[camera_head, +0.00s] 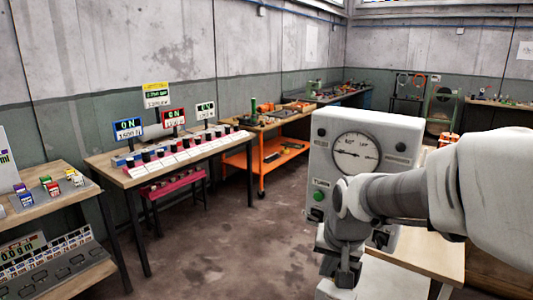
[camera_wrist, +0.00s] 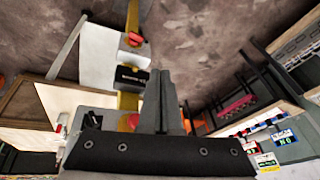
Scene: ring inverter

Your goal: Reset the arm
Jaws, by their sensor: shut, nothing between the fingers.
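My arm (camera_head: 490,185) reaches in from the right in the head view, in front of a pale grey panel box with a round dial gauge (camera_head: 357,150). My gripper (camera_head: 343,272) hangs at the arm's end, low in front of the box. In the wrist view the two dark fingers of my gripper (camera_wrist: 163,78) lie together, with nothing between them. The arm and gripper hide the lower right part of the box. A green button (camera_head: 319,196) shows at the box's left side.
A pale tabletop (camera_head: 430,258) lies below and right of my arm. A long bench (camera_head: 118,176) with displays stands left, and an orange cart (camera_head: 262,163) stands behind it. The wrist view shows a white surface with a red knob (camera_wrist: 133,39). The floor (camera_head: 230,240) between is clear.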

